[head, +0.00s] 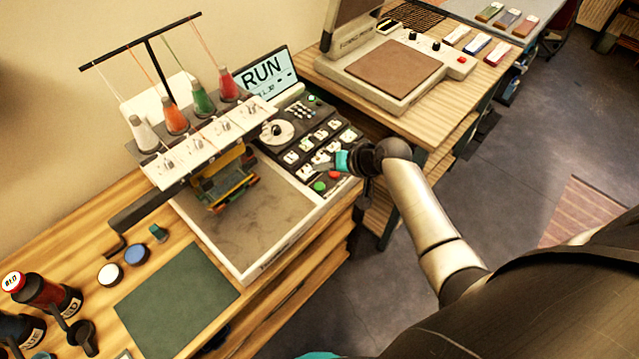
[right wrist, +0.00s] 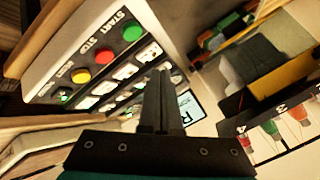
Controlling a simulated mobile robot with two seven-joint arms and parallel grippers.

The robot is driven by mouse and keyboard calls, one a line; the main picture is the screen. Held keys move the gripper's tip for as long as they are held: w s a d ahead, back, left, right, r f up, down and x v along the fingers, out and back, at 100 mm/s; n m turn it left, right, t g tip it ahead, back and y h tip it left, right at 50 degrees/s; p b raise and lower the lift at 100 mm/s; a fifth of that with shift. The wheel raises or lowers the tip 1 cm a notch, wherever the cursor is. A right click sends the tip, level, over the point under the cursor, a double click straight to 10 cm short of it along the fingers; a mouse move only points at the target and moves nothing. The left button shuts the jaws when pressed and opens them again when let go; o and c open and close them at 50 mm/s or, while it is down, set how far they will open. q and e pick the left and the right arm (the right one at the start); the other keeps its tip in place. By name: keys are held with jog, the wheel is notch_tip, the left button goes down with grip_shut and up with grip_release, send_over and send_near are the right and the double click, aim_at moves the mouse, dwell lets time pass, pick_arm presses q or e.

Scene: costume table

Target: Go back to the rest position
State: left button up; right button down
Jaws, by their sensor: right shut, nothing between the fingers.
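My right gripper (head: 322,165) is over the control panel of the embroidery machine (head: 283,240), close to its buttons. It is shut with nothing between the fingers. In the right wrist view my right gripper (right wrist: 161,80) points at the panel, its two dark fingers together. Whether the fingertips touch the panel cannot be told. The machine's screen (head: 264,72) reads RUN. My left gripper is not in view.
Thread cones, including a red cone (head: 228,84), stand on the machine. A green mat (head: 178,303), dark bottles such as the red-labelled one (head: 45,292) and small discs lie at the lower left. A heat press (head: 395,75) stands on the table behind. Floor at right is open.

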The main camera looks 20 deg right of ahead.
dwell(0.5)
jog(key=s+a+r+n+g+h, duration=0.2)
jog(key=s+a+r+n, duration=0.1)
jog(key=s, duration=1)
jog(key=s+a+r+n+g+h, duration=0.2)
jog(key=s+a+r+g, duration=0.1)
jog(key=s, duration=1)
notch_tip(320, 180, down, 30)
jog(key=s+g+b, duration=0.1)
jog(key=s+b, duration=0.1)
jog(key=b, duration=0.6)
jog(key=s+d+f+b, duration=0.1)
jog(key=s+f+b, duration=0.2)
jog(key=s+f, duration=0.4)
jog(key=s+d+f+g+b, duration=0.1)
jog(key=s+d+f+b, duration=0.1)
jog(key=s+f, duration=0.6)
jog(key=shift+f+n+b, duration=0.4)
jog(key=shift+f+b, duration=0.3)
jog(key=shift+f, duration=2.05)
